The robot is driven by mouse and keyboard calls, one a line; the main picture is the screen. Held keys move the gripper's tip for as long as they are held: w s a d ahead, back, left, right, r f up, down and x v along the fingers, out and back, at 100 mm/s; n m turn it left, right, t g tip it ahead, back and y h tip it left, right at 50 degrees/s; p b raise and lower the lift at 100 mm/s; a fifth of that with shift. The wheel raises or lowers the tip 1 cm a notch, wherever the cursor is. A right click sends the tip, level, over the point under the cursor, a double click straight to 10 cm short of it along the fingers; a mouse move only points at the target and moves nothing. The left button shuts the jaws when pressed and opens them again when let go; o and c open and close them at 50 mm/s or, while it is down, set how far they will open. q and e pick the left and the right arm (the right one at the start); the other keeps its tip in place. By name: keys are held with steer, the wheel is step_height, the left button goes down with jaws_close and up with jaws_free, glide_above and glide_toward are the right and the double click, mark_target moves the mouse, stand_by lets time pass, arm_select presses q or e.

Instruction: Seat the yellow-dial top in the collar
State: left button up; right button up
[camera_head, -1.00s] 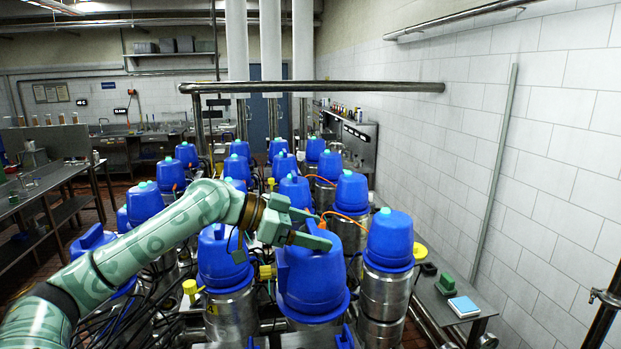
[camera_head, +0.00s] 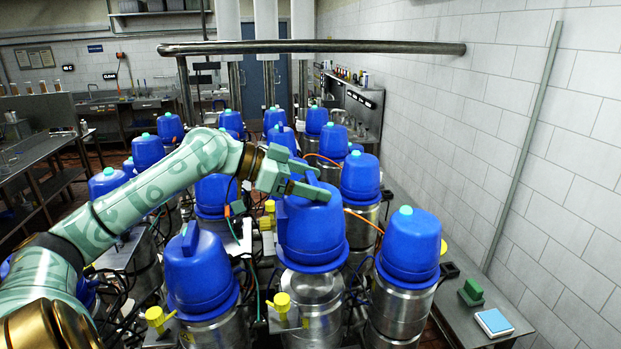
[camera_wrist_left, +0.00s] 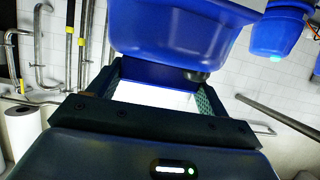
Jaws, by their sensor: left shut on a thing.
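My left gripper (camera_head: 303,178) is shut on the upper part of a blue top (camera_head: 313,238). The wrist view shows the jaws close up with the blue top (camera_wrist_left: 185,35) between and beyond them. The top looks about upright, with its wide flange above a steel cylinder (camera_head: 313,289). I cannot tell whether they touch, and the collar's mouth is hidden. No yellow dial shows on the held top's visible side. A yellow round part (camera_head: 443,247) shows at the edge of the blue top on the right (camera_head: 408,247). My right gripper is not in view.
Blue-topped valves stand close on both sides, one at the left (camera_head: 198,272) and one behind right (camera_head: 360,178). Yellow fittings (camera_head: 282,301) and cables fill the gaps. A horizontal pipe (camera_head: 330,47) crosses behind. A bench (camera_head: 465,310) runs along the right wall.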

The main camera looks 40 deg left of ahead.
mark_target(313, 221)
arm_select(q)
steer(key=shift+s+d+r, duration=0.1)
steer(key=shift+r, duration=0.05)
steer(key=shift+p, duration=0.4)
steer(key=shift+f+b, duration=1.6)
steer(key=shift+f, duration=1.35)
steer(key=shift+r+p, duration=0.1)
steer(key=shift+p, duration=0.3)
steer(key=shift+p, duration=0.6)
